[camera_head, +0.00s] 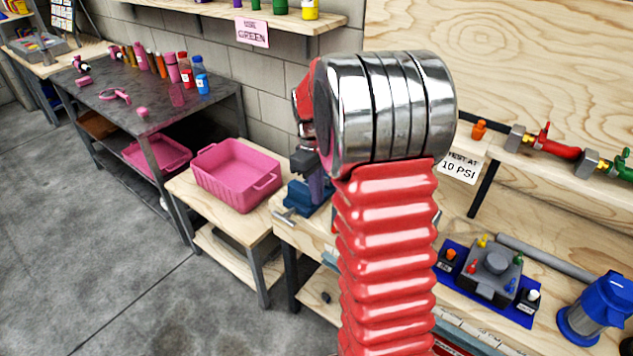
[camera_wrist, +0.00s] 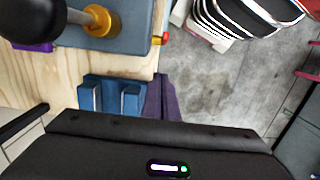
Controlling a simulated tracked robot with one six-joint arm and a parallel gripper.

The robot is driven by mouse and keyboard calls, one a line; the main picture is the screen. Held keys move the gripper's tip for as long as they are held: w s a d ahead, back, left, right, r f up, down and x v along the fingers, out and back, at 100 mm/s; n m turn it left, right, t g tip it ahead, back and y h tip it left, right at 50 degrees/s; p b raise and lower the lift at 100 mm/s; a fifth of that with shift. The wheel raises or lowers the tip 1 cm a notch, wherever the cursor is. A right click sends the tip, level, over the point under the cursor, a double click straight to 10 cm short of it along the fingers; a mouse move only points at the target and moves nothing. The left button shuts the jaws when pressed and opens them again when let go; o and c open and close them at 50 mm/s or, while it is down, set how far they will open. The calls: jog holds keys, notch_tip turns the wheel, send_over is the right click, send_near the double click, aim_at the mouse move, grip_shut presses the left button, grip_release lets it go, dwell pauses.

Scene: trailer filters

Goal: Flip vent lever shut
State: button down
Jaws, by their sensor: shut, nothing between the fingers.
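In the head view a pipe with valves runs along the back board at right. It has a valve with a red lever (camera_head: 543,135), an orange knob (camera_head: 479,130) and a green valve (camera_head: 618,167) at the edge. I cannot tell which is the vent lever. In the wrist view a black rounded part (camera_wrist: 30,22) and a gold fitting (camera_wrist: 102,20) show at upper left; I cannot tell what they belong to. My gripper (camera_wrist: 160,132) is a dark shape across the bottom of the wrist view, shut and empty. My arm hides it in the head view.
A blue vise (camera_head: 305,195) stands on the bench's left end; its jaws (camera_wrist: 112,96) show in the wrist view. A blue tray (camera_head: 515,312) with a grey device and a blue canister (camera_head: 597,308) are at right. A pink bin (camera_head: 235,172) sits on a left table. Floor is clear at left.

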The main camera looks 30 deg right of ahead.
jog(key=shift+s+d+f, duration=0.25)
jog(key=shift+s+f, duration=0.4)
jog(key=shift+s+d+f, duration=0.2)
jog(key=shift+s+f, duration=0.45)
jog(key=shift+s, duration=0.05)
jog(key=shift+s+d+f, duration=0.25)
jog(key=shift+s+f, duration=0.4)
